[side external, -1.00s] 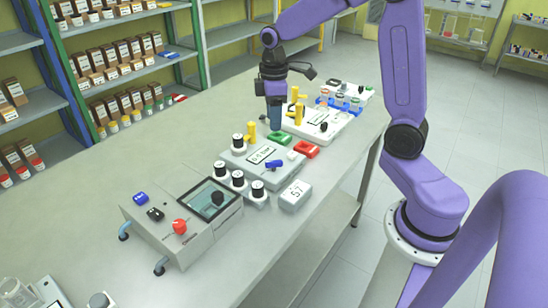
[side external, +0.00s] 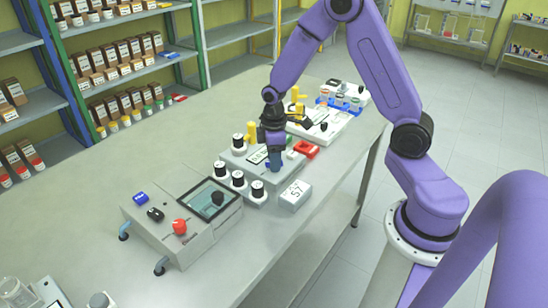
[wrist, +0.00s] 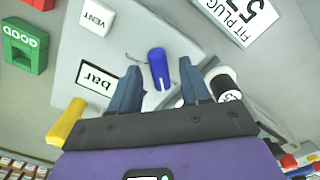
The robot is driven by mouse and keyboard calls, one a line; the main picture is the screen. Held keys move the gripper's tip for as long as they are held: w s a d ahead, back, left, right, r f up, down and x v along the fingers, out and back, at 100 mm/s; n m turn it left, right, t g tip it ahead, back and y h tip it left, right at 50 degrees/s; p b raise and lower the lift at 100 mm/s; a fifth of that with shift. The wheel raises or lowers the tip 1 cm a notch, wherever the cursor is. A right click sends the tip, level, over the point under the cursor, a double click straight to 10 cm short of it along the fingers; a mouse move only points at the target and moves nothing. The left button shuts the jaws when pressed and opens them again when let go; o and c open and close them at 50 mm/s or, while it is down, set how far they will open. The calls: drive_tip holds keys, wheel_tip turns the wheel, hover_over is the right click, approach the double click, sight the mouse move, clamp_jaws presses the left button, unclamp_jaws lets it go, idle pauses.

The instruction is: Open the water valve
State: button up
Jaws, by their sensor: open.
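A blue valve handle (wrist: 158,68), which I take to be the water valve, sits on the light grey unit (wrist: 180,45) with the "bar" display (wrist: 97,77). In the wrist view my gripper (wrist: 161,78) is open, with one finger to each side of the handle and gaps between. In the side view my gripper (side external: 275,168) points down low over the front of the same unit (side external: 236,163). There the fingers hide the handle. I cannot tell how deep the fingertips reach beside it.
A white VENT block (wrist: 97,17) and green GOOD block (wrist: 27,45) are nearby. A black-and-white knob (wrist: 225,88) is close to the right finger. The left table is clear.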

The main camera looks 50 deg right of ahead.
clamp_jaws()
idle(0.3)
drive_tip(key=m, duration=0.4)
drive_tip(key=shift+m, duration=0.4)
drive_tip(key=m, duration=0.4)
drive_tip(key=shift+m, duration=0.3)
drive_tip(key=m, duration=0.4)
drive_tip(key=shift+m, duration=2.2)
